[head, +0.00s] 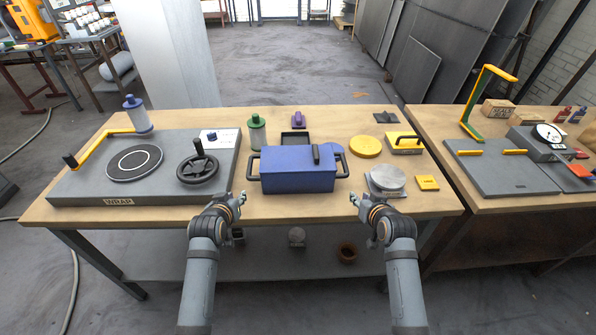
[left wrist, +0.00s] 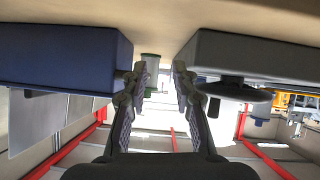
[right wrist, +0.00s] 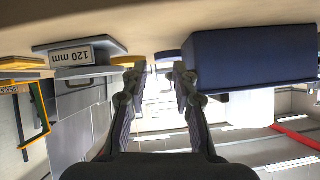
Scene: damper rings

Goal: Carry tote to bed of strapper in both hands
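The tote is a dark blue box (head: 298,181) near the middle of the front table, with a dark handle loop at each end. It fills the left of the left wrist view (left wrist: 60,55) and the right of the right wrist view (right wrist: 250,58). My left gripper (head: 241,198) is open and empty, in front of the tote's left end. My right gripper (head: 355,198) is open and empty, in front of its right end. Neither visibly touches the tote. What looks like the strapper, a grey flat bed (head: 497,178) with yellow strips and a yellow-green arch (head: 470,115), stands on the right-hand table.
A grey machine marked WRAP (head: 85,185) with a turntable and handwheel sits left of the tote. A grey round-topped block (head: 386,181), yellow disc (head: 365,147) and yellow-topped block (head: 405,145) stand to its right. A green-topped spool (head: 257,135) is behind it.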

